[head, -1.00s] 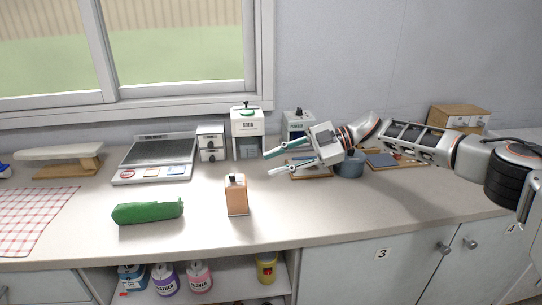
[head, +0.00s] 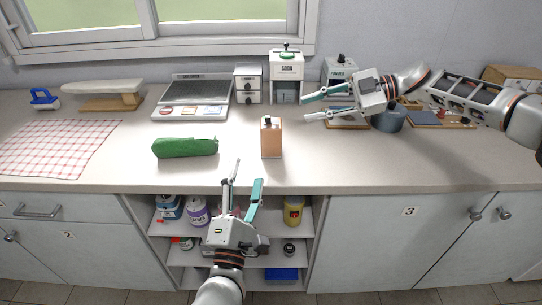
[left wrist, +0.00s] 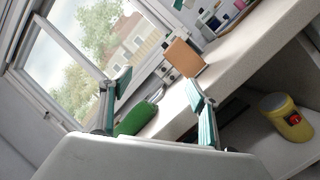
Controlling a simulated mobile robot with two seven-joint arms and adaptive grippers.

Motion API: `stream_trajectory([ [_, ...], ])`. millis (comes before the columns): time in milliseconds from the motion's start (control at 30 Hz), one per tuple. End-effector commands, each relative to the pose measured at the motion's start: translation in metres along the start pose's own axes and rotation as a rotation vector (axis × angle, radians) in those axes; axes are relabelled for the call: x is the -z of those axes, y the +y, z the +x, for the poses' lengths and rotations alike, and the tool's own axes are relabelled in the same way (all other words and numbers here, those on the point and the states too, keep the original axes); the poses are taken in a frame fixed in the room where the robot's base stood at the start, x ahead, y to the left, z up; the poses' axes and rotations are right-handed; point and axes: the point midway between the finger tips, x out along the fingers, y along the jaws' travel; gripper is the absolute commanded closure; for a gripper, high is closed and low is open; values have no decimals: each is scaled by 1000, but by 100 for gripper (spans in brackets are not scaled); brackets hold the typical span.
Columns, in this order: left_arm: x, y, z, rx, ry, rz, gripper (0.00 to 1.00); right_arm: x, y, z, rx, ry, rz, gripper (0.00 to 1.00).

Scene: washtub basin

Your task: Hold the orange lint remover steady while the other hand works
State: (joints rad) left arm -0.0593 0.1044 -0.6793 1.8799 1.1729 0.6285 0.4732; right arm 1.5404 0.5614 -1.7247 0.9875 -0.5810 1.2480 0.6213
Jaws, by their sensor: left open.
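The orange lint remover (head: 271,138) stands upright on the counter near its front edge, with a dark piece on top. It also shows in the left wrist view (left wrist: 183,57), beyond the fingers. My left gripper (head: 248,170) is open and empty at the counter's front edge, below and left of the lint remover and apart from it. My right gripper (head: 305,107) is open and empty over the counter, to the right of and behind the lint remover, apart from it.
A green case (head: 185,147) lies left of the lint remover. A blue-grey pot (head: 388,119) is near my right gripper. Open shelves (head: 170,230) with bottles lie below the counter.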

Motion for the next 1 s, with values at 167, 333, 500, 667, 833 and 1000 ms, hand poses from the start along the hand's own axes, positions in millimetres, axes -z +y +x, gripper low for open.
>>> stream_trajectory([
  [167,-14,2,46,-25,152,-528,39,0,0,0,0,0,0,72],
  [333,-29,-15,66,2,269,-867,39,0,0,0,0,0,0,72],
  [500,-39,-28,73,26,333,-1020,39,0,0,0,0,0,0,72],
  [667,-37,-32,84,30,346,-1045,39,0,0,0,0,0,0,72],
  [833,-30,-36,107,29,345,-1041,39,0,0,0,0,0,0,72],
  [1000,-24,-41,129,30,345,-1040,39,0,0,0,0,0,0,72],
])
